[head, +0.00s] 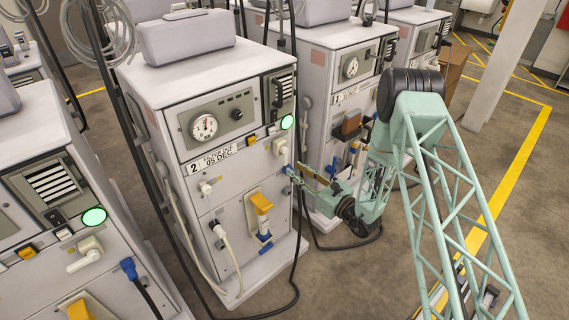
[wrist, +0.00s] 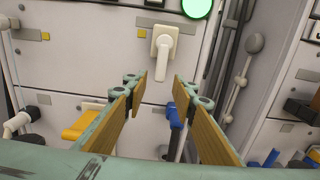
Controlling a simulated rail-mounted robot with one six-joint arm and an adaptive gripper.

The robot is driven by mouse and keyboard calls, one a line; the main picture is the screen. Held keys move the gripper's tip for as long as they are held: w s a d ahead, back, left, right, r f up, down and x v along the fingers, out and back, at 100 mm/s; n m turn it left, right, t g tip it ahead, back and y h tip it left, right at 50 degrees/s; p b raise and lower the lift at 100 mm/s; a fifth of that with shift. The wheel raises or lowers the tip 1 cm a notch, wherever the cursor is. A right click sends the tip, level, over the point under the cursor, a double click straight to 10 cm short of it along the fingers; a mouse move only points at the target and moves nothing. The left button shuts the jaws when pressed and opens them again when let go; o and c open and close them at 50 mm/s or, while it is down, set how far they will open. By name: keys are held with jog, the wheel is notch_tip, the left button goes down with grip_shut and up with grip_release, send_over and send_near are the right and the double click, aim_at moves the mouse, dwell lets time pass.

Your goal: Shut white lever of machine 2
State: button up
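Machine 2 (head: 169,110) is a pale cabinet with a "2" label, a dial gauge and a lit green lamp. Its white lever (head: 280,146) sits on the front panel below the lamp. In the wrist view the white lever (wrist: 162,48) is upright on its square mount, with its handle hanging down. My gripper (head: 305,174) is in front of the machine's right side, below the lever. In the wrist view my gripper (wrist: 160,88) is open and empty, its wood-coloured pads spread either side of the lever's line.
A blue connector (wrist: 175,112) shows between and beyond the fingers. A yellow-orange part (head: 261,203) and a white hose fitting (head: 217,229) are lower on the panel. Machine 1 (head: 331,70) stands close at the right. Another machine (head: 38,140) stands at the left.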

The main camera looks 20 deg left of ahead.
aim_at(287, 163)
jog(key=shift+b+x, duration=0.4)
jog(key=shift+x, duration=3.45)
grip_shut()
